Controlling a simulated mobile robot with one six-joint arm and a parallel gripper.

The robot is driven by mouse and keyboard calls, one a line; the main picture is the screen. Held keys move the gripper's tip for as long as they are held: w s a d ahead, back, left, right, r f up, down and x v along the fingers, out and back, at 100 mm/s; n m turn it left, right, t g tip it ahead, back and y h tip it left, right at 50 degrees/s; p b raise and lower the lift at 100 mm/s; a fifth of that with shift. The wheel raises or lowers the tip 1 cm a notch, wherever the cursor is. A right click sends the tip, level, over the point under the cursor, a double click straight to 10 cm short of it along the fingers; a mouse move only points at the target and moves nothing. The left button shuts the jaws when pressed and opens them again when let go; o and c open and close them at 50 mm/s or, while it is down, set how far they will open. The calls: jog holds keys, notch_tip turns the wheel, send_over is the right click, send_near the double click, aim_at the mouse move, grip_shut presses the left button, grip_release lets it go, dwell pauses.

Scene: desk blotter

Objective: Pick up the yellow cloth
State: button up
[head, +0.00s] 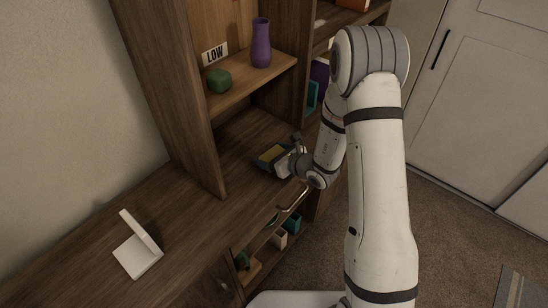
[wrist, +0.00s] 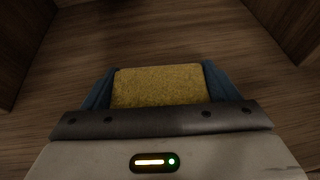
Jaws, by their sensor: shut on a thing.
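The yellow cloth (wrist: 160,86) sits between the two blue fingers of my gripper (wrist: 158,80) in the wrist view, with a finger against each side. It looks like a flat, rough-textured yellow block. In the head view, my gripper (head: 273,155) is low over the desk surface, inside the open bay under the shelf, and a small patch of the cloth (head: 274,153) shows between the fingers. My gripper is shut on the cloth. I cannot tell whether the cloth touches the desk.
The wooden desk top (head: 190,215) is mostly clear. A white stand (head: 138,250) is at the left. Wooden uprights flank the bay.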

aim_at(272, 153)
jog(key=shift+r, duration=0.15)
jog(key=shift+c, duration=0.2)
notch_tip(272, 153, up, 10)
jog(key=shift+f, duration=0.15)
dwell(0.4)
